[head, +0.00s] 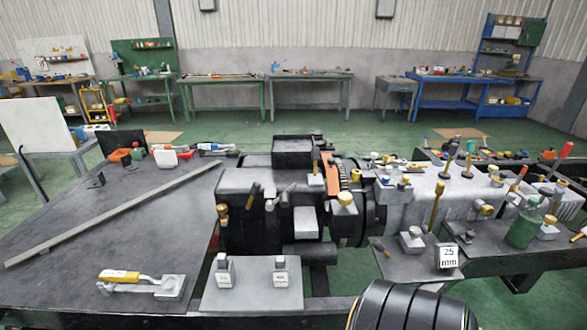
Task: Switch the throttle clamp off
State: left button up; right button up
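I cannot tell for sure which fixture is the throttle clamp, as the labels are too small to read. A yellow-handled tool or clamp (120,276) with a metal plate end lies on the dark bench at the front left. Two small labelled blocks (223,275) (281,275) stand upright on a grey plate (252,297) at the front middle. A dark machine (245,185) with several knobs and levers stands behind them. Neither of my grippers shows in the head view.
A long metal bar (120,212) lies across the dark bench (70,235). A green bottle (524,228) and a "25 mm" block (448,257) stand on the right. A black ribbed rounded body (410,308) blocks the bottom right. Workbenches (310,75) line the back wall.

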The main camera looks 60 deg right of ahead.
aim_at(256, 185)
jog(key=z, duration=1.45)
